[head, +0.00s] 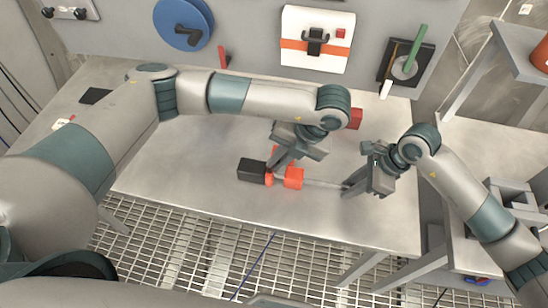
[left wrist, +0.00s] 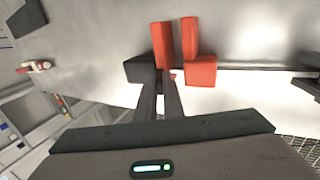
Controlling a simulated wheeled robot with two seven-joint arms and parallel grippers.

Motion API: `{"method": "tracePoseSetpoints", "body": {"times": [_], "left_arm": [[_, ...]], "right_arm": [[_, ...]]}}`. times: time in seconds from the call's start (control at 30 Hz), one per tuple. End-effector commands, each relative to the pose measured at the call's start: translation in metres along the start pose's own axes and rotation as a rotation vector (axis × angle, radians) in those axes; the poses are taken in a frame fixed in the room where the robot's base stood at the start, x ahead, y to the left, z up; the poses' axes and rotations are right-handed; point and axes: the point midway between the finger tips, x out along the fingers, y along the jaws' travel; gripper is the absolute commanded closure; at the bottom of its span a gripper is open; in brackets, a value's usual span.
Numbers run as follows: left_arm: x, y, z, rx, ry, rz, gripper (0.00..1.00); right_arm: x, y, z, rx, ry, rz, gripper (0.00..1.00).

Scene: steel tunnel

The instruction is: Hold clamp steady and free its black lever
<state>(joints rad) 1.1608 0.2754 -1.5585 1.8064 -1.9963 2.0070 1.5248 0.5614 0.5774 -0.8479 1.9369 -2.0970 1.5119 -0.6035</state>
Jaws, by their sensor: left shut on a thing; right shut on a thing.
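The clamp lies on the steel table, with orange-red parts (head: 293,177), a black block-like part (head: 251,171) at its left end and a thin bar (head: 322,184) running right. In the left wrist view, two orange-red pieces (left wrist: 201,70) stand beside the black part (left wrist: 140,69), and the dark bar (left wrist: 255,67) runs right. My left gripper (head: 272,166) is shut on the clamp between the black part and the orange-red parts. Its fingers hide the exact grip and I cannot pick out the lever. My right gripper (head: 347,189) is shut on the bar's right end.
The steel table (head: 220,200) is bare in front of the clamp, with a grating floor beyond its front edge. A red block (head: 355,118) sits behind my left wrist. The back panel carries a blue wheel (head: 184,24) and a white-orange latch box (head: 317,40).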

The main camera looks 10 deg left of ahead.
Motion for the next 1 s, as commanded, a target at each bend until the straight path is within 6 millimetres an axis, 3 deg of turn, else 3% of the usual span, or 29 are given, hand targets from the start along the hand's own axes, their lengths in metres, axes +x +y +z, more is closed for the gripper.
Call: {"method": "tracePoseSetpoints", "body": {"times": [0.33,0.87,0.9,1.0], "left_arm": [[0.0019,-0.0092,-0.0017,0.004,0.002,0.155,1.0],[0.0025,-0.0089,-0.0014,0.002,0.002,0.184,1.0],[0.0025,-0.0089,-0.0014,0.002,0.002,0.184,0.85],[0.0021,-0.0086,-0.0011,0.001,0.001,0.184,0.84]], "right_arm": [[-0.0001,-0.0008,0.001,0.0,-0.003,-0.002,1.0],[-0.0002,-0.0007,0.0013,0.0,-0.004,-0.002,1.0],[-0.0002,-0.0007,0.0013,0.0,-0.004,-0.002,1.0],[-0.0002,-0.0007,0.0013,0.0,-0.004,-0.002,1.0]]}}
